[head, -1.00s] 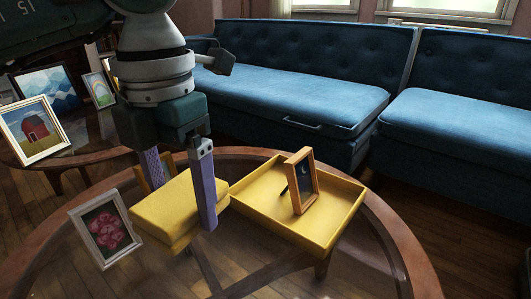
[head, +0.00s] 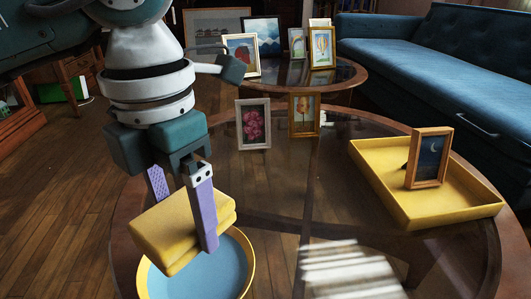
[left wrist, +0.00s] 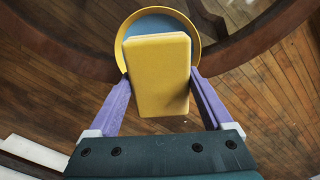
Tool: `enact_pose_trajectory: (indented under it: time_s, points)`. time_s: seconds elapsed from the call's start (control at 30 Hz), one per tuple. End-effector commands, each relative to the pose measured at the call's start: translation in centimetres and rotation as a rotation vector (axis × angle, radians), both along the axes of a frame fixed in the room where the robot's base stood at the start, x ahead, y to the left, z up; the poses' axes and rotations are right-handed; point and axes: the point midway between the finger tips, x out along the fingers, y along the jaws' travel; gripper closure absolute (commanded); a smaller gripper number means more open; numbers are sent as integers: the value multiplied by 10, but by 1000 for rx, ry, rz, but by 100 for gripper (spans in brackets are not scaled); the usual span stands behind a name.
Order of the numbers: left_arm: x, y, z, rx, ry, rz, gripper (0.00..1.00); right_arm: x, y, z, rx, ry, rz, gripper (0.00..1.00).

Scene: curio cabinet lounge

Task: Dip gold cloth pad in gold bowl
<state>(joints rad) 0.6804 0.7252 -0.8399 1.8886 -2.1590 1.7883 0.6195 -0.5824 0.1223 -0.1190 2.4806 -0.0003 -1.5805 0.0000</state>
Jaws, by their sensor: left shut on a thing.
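My left gripper (head: 184,212) is shut on the gold cloth pad (head: 165,236), a thick yellow block gripped between two purple fingers. The gold bowl (head: 250,270), with a yellow rim and a blue inside, stands near the table's front left edge. In the head view the pad covers the bowl's back left part and seems to be above it. In the left wrist view the pad (left wrist: 157,80) overlaps part of the bowl (left wrist: 122,38). Whether the pad touches the bowl I cannot tell. My right gripper is not in view.
A yellow tray (head: 375,190) holding a framed night picture (head: 430,160) is on the right of the round glass table (head: 290,190). The table's middle is clear.

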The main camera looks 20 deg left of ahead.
Motion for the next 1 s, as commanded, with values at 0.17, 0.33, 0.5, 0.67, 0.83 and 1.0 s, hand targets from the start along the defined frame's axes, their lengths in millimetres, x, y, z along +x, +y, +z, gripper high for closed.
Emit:
enact_pose_trajectory:
  time_s: [0.17,0.33,0.5,0.67,0.83,1.0]
  points:
    - [0,0,-10,0,0,0,60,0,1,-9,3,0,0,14]
    - [0,0,-27,0,0,0,60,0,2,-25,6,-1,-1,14]
    - [0,0,-47,-1,0,0,60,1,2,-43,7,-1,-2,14]
    - [0,0,-57,0,0,-1,60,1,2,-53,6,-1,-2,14]
    - [0,0,-58,0,0,-1,60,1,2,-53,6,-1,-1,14]
    - [0,0,-57,0,0,-1,60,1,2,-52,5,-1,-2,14]
